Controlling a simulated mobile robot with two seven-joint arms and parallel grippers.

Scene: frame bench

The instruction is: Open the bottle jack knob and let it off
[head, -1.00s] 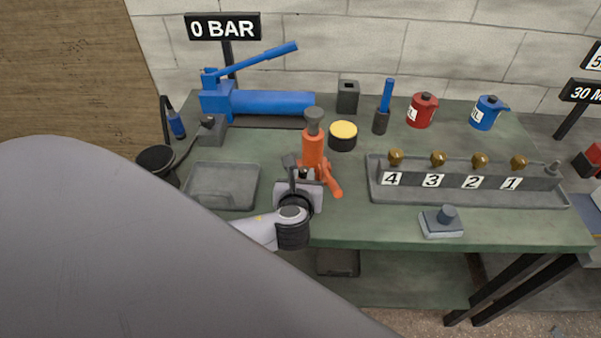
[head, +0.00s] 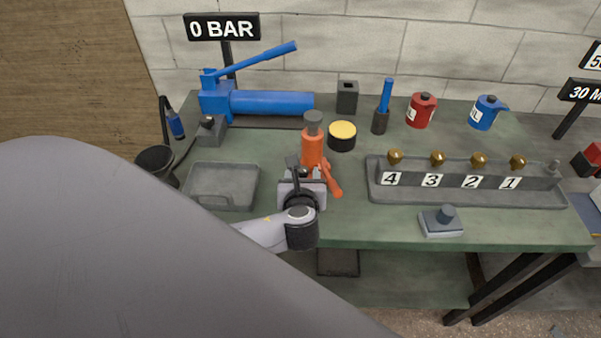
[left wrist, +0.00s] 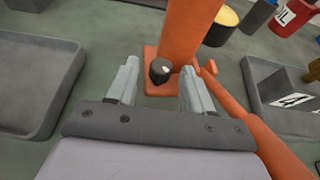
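The orange bottle jack (head: 312,148) stands upright on the green bench, with a dark grey top and an orange handle (head: 331,180) slanting toward the front right. Its black knob (left wrist: 160,70) shows low on the jack's near side in the left wrist view. In the head view my own gripper hides the knob. My left gripper (head: 301,172) is at the near side of the jack. In the left wrist view its fingers (left wrist: 155,88) are open, one on each side of the knob with gaps between. My right gripper is not in view.
A grey tray (head: 221,186) lies left of the jack. A yellow-topped black tin (head: 342,136) stands close behind it on the right. A rack with numbered brass knobs (head: 465,188) is to the right. A blue pump (head: 270,103) is behind.

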